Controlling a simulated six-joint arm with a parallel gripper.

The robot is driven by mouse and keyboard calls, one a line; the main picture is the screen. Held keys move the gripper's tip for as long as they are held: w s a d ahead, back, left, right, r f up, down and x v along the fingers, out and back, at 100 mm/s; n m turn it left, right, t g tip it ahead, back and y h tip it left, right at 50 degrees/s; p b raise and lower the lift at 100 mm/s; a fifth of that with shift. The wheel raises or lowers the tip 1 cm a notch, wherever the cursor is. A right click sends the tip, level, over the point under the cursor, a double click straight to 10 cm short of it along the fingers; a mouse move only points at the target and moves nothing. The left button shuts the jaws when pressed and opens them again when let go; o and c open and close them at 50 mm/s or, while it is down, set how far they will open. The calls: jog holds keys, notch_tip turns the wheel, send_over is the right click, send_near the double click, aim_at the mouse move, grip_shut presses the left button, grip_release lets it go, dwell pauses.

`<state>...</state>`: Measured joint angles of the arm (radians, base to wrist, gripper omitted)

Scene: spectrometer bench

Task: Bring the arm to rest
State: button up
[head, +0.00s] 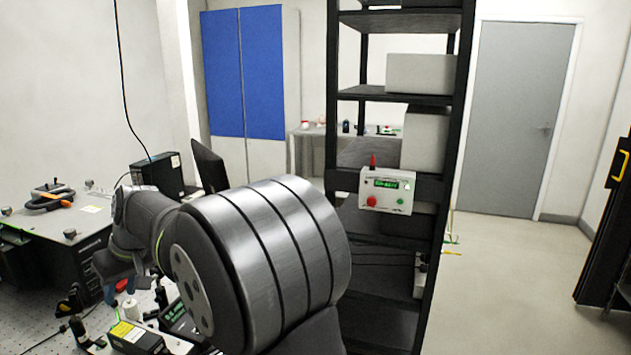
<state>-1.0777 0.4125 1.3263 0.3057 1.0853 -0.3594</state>
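My arm crosses the head view from the lower middle toward the left, its large grey joint close to the camera. My gripper (125,285) seems to be the small blue-grey end at the left, low over the bench (40,318). It is small and partly lost against the clutter, so I cannot tell whether its fingers are open or shut. No held object can be made out. My large joint hides part of the bench and the lower rack.
A black rack (456,150) stands right of my arm, with a control box (388,190) on it. A yellow-labelled box (135,338) and small optics crowd the bench below my gripper. A black instrument (55,255) stands at the left. The floor (520,270) at right is clear.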

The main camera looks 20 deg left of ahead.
jog(key=s+v, duration=0.1)
jog(key=v, duration=1.1)
jog(key=a+r+m+t+y, duration=0.2)
jog(key=a+r+m+y, duration=0.2)
jog(key=a+m+y, duration=0.5)
jog(key=shift+w+a+m+t+y, duration=0.3)
jog(key=shift+a+m, duration=0.75)
jog(key=shift+m, duration=1.65)
jog(key=shift+s, duration=0.1)
